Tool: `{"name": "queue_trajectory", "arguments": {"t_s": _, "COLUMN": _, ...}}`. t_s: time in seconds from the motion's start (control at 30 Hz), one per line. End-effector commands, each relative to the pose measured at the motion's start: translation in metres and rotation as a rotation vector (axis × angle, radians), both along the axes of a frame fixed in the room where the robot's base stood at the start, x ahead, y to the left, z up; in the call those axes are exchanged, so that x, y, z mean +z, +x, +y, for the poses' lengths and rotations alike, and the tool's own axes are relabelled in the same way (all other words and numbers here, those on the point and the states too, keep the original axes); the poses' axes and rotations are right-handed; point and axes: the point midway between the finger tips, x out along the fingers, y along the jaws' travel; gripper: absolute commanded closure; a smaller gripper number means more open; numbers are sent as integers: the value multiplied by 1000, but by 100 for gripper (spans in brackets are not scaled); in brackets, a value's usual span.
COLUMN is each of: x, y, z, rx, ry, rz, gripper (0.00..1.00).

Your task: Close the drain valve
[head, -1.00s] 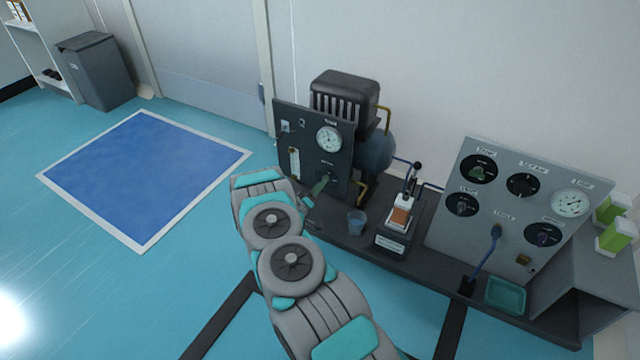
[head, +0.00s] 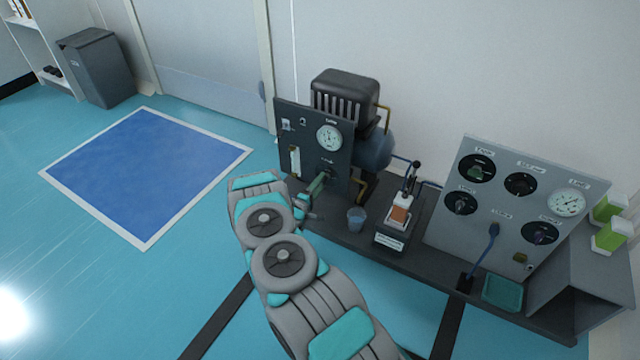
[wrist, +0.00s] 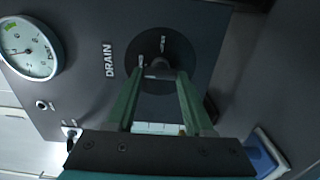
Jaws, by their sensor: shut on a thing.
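The drain valve (wrist: 160,68) is a dark knob on a round black dial plate, beside the label DRAIN (wrist: 108,60) on a dark panel, in the wrist view. In the head view it sits low on the left dark panel (head: 309,145), mostly hidden by my gripper. My gripper (wrist: 158,74) has two green fingers, closed in on the knob from both sides with the tips at the dial. The knob's exact angle is hard to read.
A round gauge (head: 328,138) is above the valve. A blue cup (head: 356,219) and a small device with an orange block (head: 399,214) stand on the dark bench to the right. A grey panel (head: 490,210) with several knobs is further right. The floor left is clear.

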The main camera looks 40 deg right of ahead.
Motion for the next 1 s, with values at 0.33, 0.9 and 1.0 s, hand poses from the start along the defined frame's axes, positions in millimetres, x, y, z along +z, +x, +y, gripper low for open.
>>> {"name": "queue_trajectory", "arguments": {"t_s": 0.33, "x": 0, "y": 1, "z": 1, "rx": 3, "ry": -3, "rz": 7, "gripper": 100}}
{"name": "queue_trajectory", "arguments": {"t_s": 0.9, "x": 0, "y": 0, "z": 0, "rx": 1, "ry": -2, "rz": 7, "gripper": 18}}
{"name": "queue_trajectory", "arguments": {"t_s": 1.0, "x": 0, "y": 0, "z": 3, "rx": 1, "ry": -2, "rz": 7, "gripper": 18}}
